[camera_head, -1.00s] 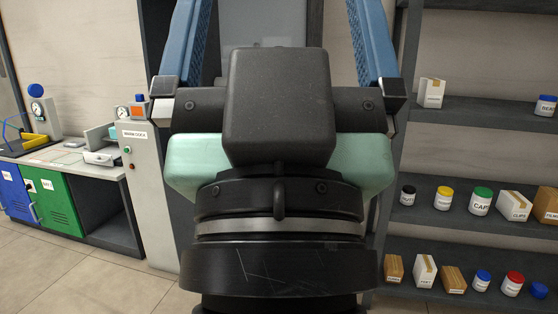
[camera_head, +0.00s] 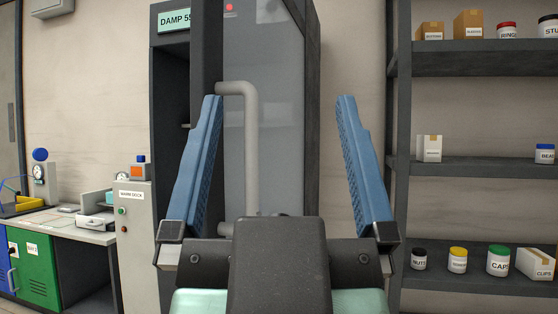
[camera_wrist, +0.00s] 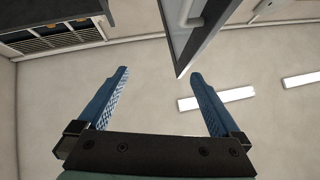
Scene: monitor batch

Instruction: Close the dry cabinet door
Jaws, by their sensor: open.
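The dry cabinet (camera_head: 171,95) is a tall dark cabinet with a sign reading "DAMP 55", partly cut off by the door. Its door (camera_head: 285,130), a grey glassy panel in a dark frame, stands open in front of it. A pale vertical bar handle (camera_head: 251,150) is on the door. My gripper (camera_head: 279,98) is open and empty, its blue fingers on either side of the handle in the picture; I cannot tell the depth gap. In the wrist view, a door corner (camera_wrist: 185,60) shows near the right finger of my gripper (camera_wrist: 160,72), with part of the handle (camera_wrist: 190,12) above.
A dark shelf unit (camera_head: 470,168) with boxes and jars stands at the right. A grey "WARM DOCK" post (camera_head: 135,240) and a bench with blue and green doors (camera_head: 38,270) are at the left. The wrist view shows a vented unit (camera_wrist: 55,38) at upper left.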

